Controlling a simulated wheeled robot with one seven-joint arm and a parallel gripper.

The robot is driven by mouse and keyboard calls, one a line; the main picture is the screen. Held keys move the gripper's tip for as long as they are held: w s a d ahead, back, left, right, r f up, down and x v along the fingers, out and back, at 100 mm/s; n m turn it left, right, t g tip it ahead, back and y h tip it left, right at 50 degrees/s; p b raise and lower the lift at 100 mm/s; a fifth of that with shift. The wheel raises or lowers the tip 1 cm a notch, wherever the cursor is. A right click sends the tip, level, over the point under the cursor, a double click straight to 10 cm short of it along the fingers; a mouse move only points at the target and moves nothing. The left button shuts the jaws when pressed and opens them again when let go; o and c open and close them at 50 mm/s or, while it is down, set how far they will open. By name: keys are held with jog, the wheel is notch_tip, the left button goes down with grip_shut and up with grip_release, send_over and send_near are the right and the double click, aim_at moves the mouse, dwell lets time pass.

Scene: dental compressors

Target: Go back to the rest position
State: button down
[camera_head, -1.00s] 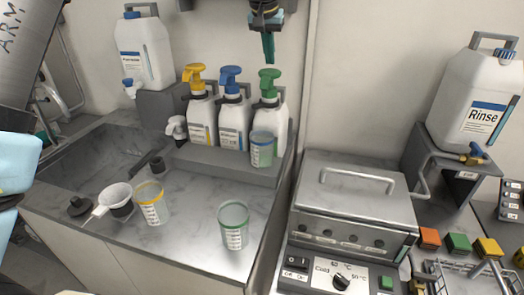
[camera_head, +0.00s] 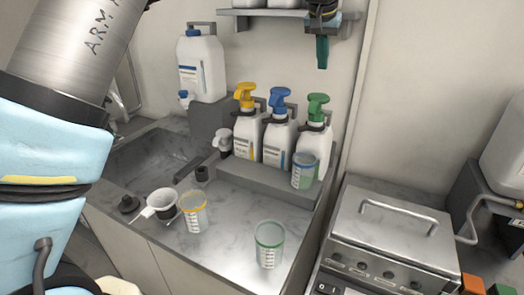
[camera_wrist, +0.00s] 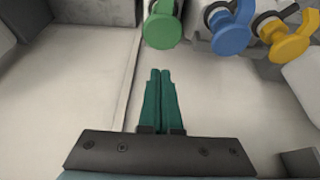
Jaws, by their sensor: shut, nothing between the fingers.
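My gripper (camera_head: 322,52) shows at the top of the head view, pointing down above the green pump bottle, clear of it. In the wrist view its green fingers (camera_wrist: 161,100) are together with nothing between them. The green pump head (camera_wrist: 162,30) lies just beyond the fingertips in that picture, with the blue pump head (camera_wrist: 230,38) and yellow pump head (camera_wrist: 284,44) to its right. My arm fills the left side of the head view.
Pump bottles (camera_head: 279,140) stand on a grey ledge with a green-rimmed cup (camera_head: 304,171). A yellow-rimmed cup (camera_head: 194,212) and another green-rimmed cup (camera_head: 269,244) stand on the counter beside the sink (camera_head: 155,158). A metal-lidded unit (camera_head: 390,235) is at right. A shelf (camera_head: 262,12) is behind my gripper.

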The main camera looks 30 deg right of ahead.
jog(key=w+a+f+n+y+b, duration=0.1)
jog(key=w+a+f, duration=0.3)
jog(key=a, duration=0.6)
jog(key=w+a+f+n+b, duration=0.1)
jog(key=w+a+f+n, duration=0.2)
jog(key=a, duration=0.7)
jog(key=w+a+f+y+b, duration=0.1)
jog(key=w+a+f, duration=0.3)
jog(key=a, duration=0.6)
jog(key=s+a+f+n, duration=0.2)
jog(key=s+a+f, duration=0.2)
jog(key=a, duration=0.5)
jog(key=s+a+f+n+y+b, duration=0.1)
jog(key=s+a, duration=0.4)
jog(key=a, duration=0.5)
jog(key=s+a+f+n+g+b, duration=0.1)
jog(key=s+a+f+n, duration=0.2)
jog(key=a+f, duration=0.3)
jog(key=s+a, duration=0.1)
jog(key=a, duration=0.2)
jog(key=shift+s+a+f+y, duration=0.15)
jog(key=shift+a+f+y, duration=0.15)
jog(key=shift+a+f, duration=0.05)
